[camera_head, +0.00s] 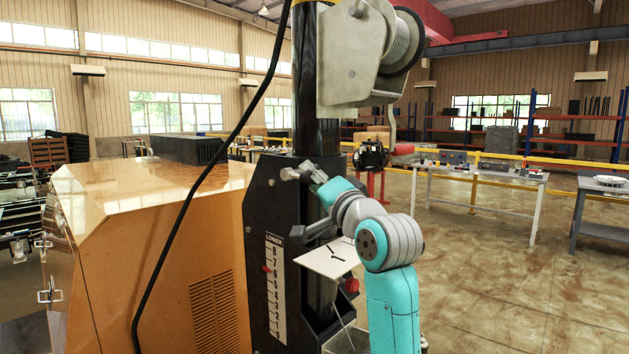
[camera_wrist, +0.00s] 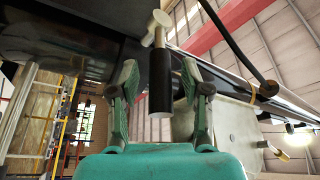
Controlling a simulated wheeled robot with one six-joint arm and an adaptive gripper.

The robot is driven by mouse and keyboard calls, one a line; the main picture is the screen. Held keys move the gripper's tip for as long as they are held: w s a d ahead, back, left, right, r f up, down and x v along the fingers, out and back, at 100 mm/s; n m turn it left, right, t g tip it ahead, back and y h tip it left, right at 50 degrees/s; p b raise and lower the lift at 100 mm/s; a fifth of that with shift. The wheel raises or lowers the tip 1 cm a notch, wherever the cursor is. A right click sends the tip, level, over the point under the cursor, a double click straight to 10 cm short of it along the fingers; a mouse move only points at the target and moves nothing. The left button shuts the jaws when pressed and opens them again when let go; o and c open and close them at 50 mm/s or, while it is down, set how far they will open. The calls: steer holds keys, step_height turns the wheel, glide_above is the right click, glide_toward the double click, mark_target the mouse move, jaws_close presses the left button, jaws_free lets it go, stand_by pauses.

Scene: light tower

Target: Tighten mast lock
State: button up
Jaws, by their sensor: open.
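The mast lock appears to be a lever with a pale metal hub (camera_wrist: 158,24) and a black cylindrical grip (camera_wrist: 160,85), seen at centre in the wrist view. In the head view its pale metal end (camera_head: 290,173) shows on the upper part of the black mast housing (camera_head: 258,220). My gripper (camera_wrist: 158,70) is open, one finger on each side of the black grip. Gaps show between both fingers and the grip. In the head view my gripper (camera_head: 318,180) is at the lock, small and partly hidden by my arm.
The black mast (camera_head: 317,100) rises from the housing and carries a winch (camera_head: 365,55). An orange generator cabinet (camera_head: 150,230) stands left. A black cable (camera_head: 215,165) hangs before it. A white plate (camera_head: 328,258) lies below my wrist. Floor at right is clear before a workbench (camera_head: 480,172).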

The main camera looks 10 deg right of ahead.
jaws_close()
steer(key=shift+f, duration=0.15)
steer(key=shift+w+a+f+m+t+h, duration=0.15)
steer(key=shift+f+m+t, duration=0.5)
steer(key=shift+t, duration=0.35)
steer(key=shift+w+a+f+m+t+h, duration=0.1)
steer(key=shift+w+f+m+t+h, duration=0.1)
steer(key=shift+f+m+t, duration=0.6)
steer(key=shift+w+a+f+m+t+h, duration=0.15)
steer(key=shift+f+m+t, duration=0.3)
steer(key=shift+t, duration=0.75)
steer(key=shift+f, duration=0.1)
jaws_free()
